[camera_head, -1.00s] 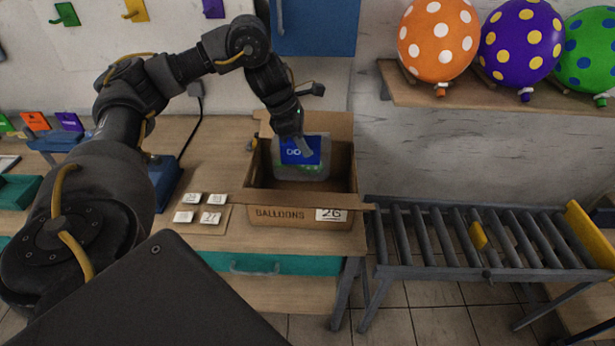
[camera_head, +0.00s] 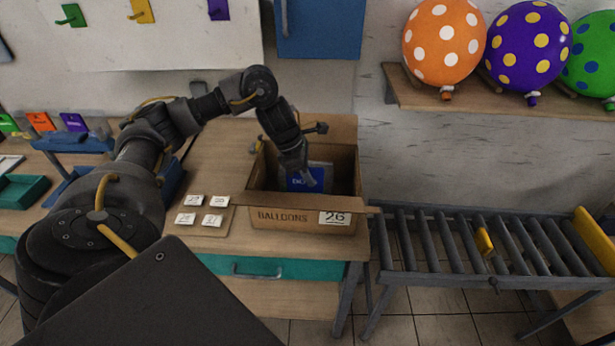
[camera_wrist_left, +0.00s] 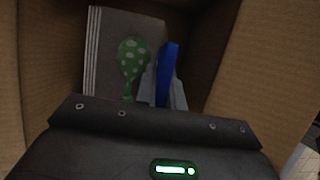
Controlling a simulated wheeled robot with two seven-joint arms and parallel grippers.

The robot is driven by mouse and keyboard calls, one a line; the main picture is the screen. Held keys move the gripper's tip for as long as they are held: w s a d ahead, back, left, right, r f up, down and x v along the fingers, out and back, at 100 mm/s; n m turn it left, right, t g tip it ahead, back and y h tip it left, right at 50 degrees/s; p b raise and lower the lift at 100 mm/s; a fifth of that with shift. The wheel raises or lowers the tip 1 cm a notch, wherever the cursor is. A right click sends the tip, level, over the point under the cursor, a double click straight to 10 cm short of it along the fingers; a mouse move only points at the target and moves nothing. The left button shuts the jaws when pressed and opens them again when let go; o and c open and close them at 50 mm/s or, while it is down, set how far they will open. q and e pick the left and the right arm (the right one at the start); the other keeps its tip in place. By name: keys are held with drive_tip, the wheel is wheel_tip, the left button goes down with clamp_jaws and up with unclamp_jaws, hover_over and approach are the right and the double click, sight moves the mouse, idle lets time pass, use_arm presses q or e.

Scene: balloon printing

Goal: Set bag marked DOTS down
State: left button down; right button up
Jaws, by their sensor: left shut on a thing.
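The bag marked DOTS (camera_head: 302,182) has a blue label and is down inside the cardboard box, upright, its lower part hidden by the front wall. My left gripper (camera_head: 306,172) is shut on the bag's upper part, inside the box. In the left wrist view the bag's blue edge (camera_wrist_left: 167,75) stands between my fingers, with a green dotted balloon picture (camera_wrist_left: 131,62) beside it. The cardboard box (camera_head: 290,218), labelled BALLOONS with a 26 card, stands open on the wooden table. I cannot tell whether the bag touches the box floor. My right gripper is not in view.
Several numbered cards (camera_head: 203,208) lie left of the box. A roller conveyor (camera_head: 455,240) runs to the right. Dotted balloons (camera_head: 443,42) sit on a wall shelf (camera_head: 490,100). A blue cabinet (camera_head: 316,28) hangs behind the box.

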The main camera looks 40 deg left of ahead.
use_arm(q)
drive_tip(key=shift+f, duration=0.3)
drive_tip(key=shift+f+b, duration=0.6)
drive_tip(key=shift+b, duration=0.05)
drive_tip(key=c, duration=1.5)
unclamp_jaws()
drive_tip(key=shift+r, duration=0.1)
drive_tip(key=shift+r+p, duration=0.5)
drive_tip(key=shift+p, duration=0.05)
drive_tip(key=p+v, duration=0.2)
drive_tip(key=v, duration=1)
drive_tip(key=shift+s+r, duration=0.1)
